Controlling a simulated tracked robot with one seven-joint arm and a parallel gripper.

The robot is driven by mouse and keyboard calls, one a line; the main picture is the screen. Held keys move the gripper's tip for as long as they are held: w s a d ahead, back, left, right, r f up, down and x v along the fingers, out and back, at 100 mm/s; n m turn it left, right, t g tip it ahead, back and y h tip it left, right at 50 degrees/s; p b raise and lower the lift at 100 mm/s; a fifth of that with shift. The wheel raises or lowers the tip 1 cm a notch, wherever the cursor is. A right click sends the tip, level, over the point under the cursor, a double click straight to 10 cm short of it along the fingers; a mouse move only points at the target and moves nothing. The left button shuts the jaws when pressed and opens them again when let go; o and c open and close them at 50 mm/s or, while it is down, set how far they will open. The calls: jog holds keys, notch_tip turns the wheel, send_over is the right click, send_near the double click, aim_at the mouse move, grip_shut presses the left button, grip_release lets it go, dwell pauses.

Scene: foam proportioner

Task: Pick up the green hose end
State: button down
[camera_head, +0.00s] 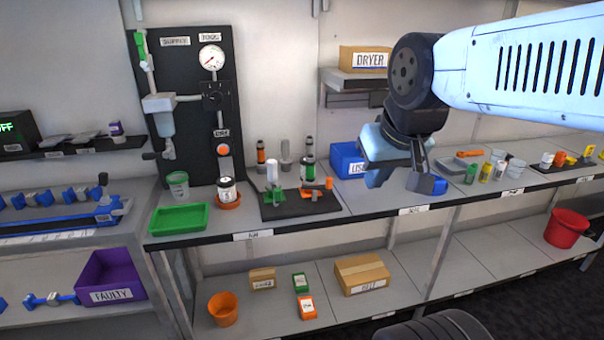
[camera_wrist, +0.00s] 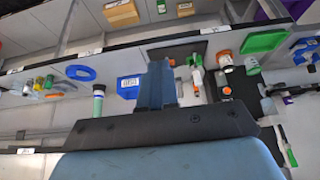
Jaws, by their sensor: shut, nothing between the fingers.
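The green hose end (camera_head: 141,48) hangs at the upper left of the black panel, on a pale hose above a grey pump body. In the wrist view a green piece (camera_wrist: 289,152) shows at the lower right beside the panel; it looks like the same hose end. My gripper (camera_wrist: 158,68) is shut and empty, its fingers pressed together. In the head view my gripper (camera_head: 400,172) is above the counter, right of the blue bin, far to the right of the hose end and lower than it.
The black panel (camera_head: 221,130) carries a gauge (camera_head: 211,58) and valves. Below it are a green tray (camera_head: 178,219), a labelled jar (camera_head: 227,190) and a black mat (camera_head: 330,205) with small parts. The dryer shelf (camera_head: 352,83) is near my arm. Open air lies before the panel.

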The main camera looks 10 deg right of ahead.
jog(key=c, duration=1.8)
grip_release()
jog(key=shift+o, duration=0.6)
jog(key=shift+w, duration=0.15)
jog(key=o, duration=1)
jog(key=w+f+t, duration=0.1)
jog(key=w, duration=0.4)
jog(key=w+a+f+t, duration=0.1)
jog(key=w, duration=0.5)
jog(key=w+a+f+t+y, duration=0.1)
jog(key=w+f, duration=0.1)
jog(key=w, duration=0.3)
jog(key=shift+w+a, duration=0.15)
jog(key=shift+a, duration=0.1)
jog(key=m+t+h, duration=0.2)
jog(key=t+h, duration=0.1)
jog(key=t, duration=0.2)
send_near(311, 162)
jog(key=x, duration=0.6)
jog(key=shift+w+f, duration=0.15)
jog(key=shift+f, duration=0.1)
jog(key=shift+x, duration=2.7)
